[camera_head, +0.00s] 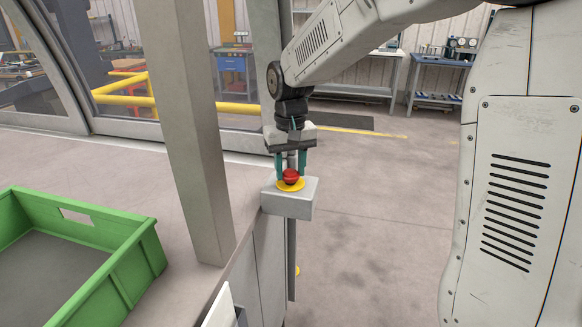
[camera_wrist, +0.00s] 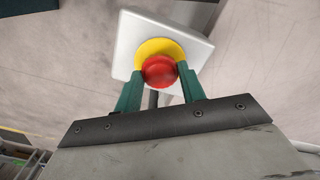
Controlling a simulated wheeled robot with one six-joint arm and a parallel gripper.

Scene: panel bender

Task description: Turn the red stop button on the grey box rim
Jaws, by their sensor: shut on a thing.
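The red stop button (camera_head: 291,176) sits on a yellow disc (camera_head: 290,185) on top of the grey box (camera_head: 287,204), at the edge of the worktop. My gripper (camera_head: 291,174) points down from above, with its green fingers on either side of the button. In the wrist view the red button (camera_wrist: 159,71) lies between the two fingertips of my gripper (camera_wrist: 160,74), over the yellow disc (camera_wrist: 158,50). The gripper is shut on the button. The button's underside is hidden.
A grey post (camera_head: 190,130) stands on the worktop (camera_head: 110,180) left of the box. A green crate (camera_head: 115,235) is at the lower left. Open floor (camera_head: 380,220) lies to the right. Yellow rails (camera_head: 125,100) and workbenches (camera_head: 440,75) are farther back.

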